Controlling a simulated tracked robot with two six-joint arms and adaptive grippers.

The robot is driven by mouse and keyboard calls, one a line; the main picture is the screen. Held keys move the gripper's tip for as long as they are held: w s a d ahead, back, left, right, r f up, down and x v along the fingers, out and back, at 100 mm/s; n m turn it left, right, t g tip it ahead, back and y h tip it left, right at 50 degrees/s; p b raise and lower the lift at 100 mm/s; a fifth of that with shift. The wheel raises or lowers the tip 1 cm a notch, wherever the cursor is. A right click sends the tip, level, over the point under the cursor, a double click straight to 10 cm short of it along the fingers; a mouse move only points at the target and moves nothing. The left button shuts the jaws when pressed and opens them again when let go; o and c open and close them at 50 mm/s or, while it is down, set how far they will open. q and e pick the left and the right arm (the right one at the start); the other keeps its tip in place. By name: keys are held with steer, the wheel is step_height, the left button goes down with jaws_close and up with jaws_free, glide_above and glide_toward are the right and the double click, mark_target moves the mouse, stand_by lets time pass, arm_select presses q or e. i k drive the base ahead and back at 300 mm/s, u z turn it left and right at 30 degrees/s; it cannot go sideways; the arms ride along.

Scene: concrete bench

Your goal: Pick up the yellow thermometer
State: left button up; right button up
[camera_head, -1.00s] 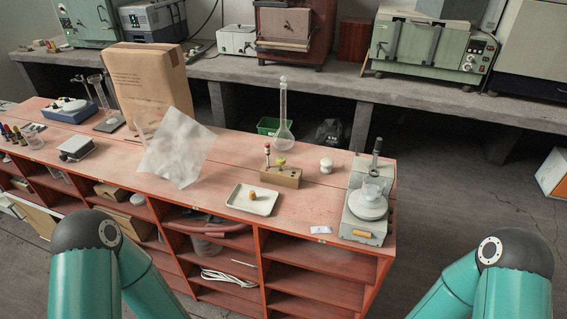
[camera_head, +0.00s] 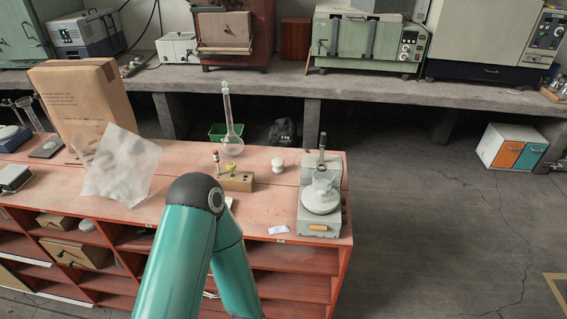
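A small wooden block (camera_head: 236,182) stands on the red bench top with thin upright items in it. One has a yellow top (camera_head: 233,167) and one a red top (camera_head: 216,156). The yellow-topped one may be the yellow thermometer, but it is too small to be sure. Neither gripper is in view. Only my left arm's teal links and dark elbow show at the lower middle, in front of the bench. My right arm is out of view.
A glass flask (camera_head: 231,140) stands behind the block, and a white-topped jar (camera_head: 278,165) to its right. A grey device (camera_head: 310,217) holds glassware at the bench's right end. A translucent sheet (camera_head: 117,172) and cardboard box (camera_head: 84,105) are left. My elbow hides most of the tray.

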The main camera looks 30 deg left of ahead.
mark_target(232, 165)
steer(key=z, duration=0.4)
steer(key=k, duration=1.3)
steer(key=u, duration=0.55)
steer(key=i, duration=1)
steer(key=u, duration=0.05)
